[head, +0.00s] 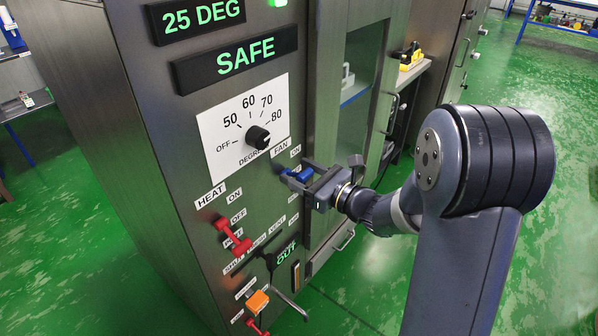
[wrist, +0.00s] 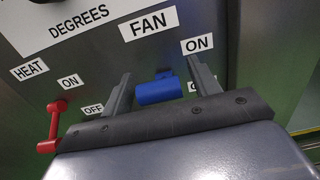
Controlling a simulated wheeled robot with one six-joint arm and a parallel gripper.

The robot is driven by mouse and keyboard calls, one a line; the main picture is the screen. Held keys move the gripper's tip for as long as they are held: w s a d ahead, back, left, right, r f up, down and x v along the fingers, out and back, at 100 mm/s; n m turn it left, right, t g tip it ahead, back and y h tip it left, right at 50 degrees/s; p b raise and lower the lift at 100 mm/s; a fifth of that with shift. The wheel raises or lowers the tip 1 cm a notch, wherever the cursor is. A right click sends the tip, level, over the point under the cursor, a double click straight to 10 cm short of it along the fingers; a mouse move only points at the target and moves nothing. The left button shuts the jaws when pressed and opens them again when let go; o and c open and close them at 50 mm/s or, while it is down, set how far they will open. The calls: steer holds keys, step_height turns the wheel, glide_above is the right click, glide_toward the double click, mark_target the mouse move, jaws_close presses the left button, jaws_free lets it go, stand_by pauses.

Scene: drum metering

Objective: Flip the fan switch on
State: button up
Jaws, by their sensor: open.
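The fan switch is a blue lever handle (head: 298,175) on the grey cabinet panel, below the FAN label. In the wrist view the blue handle (wrist: 157,92) lies below its pivot, beside the partly hidden OFF label; the ON label (wrist: 198,44) is higher up. My gripper (head: 302,171) is at the panel with its jaws open. In the wrist view its fingers (wrist: 160,68) stand one to each side of the blue handle, with visible gaps. Whether the gripper body touches the handle from below cannot be told.
A red HEAT lever (head: 233,238) sits lower left of the fan switch, handle down. A black dial (head: 258,137) is above, pointing near OFF or unclear. Displays read 25 DEG and SAFE (head: 239,57). An orange handle (head: 257,300) is lower down. A glass door (head: 362,85) stands right.

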steer(key=shift+w+a, duration=0.25)
steer(key=shift+a, duration=0.05)
steer(key=shift+c, duration=0.4)
jaws_close()
steer(key=shift+r, duration=0.15)
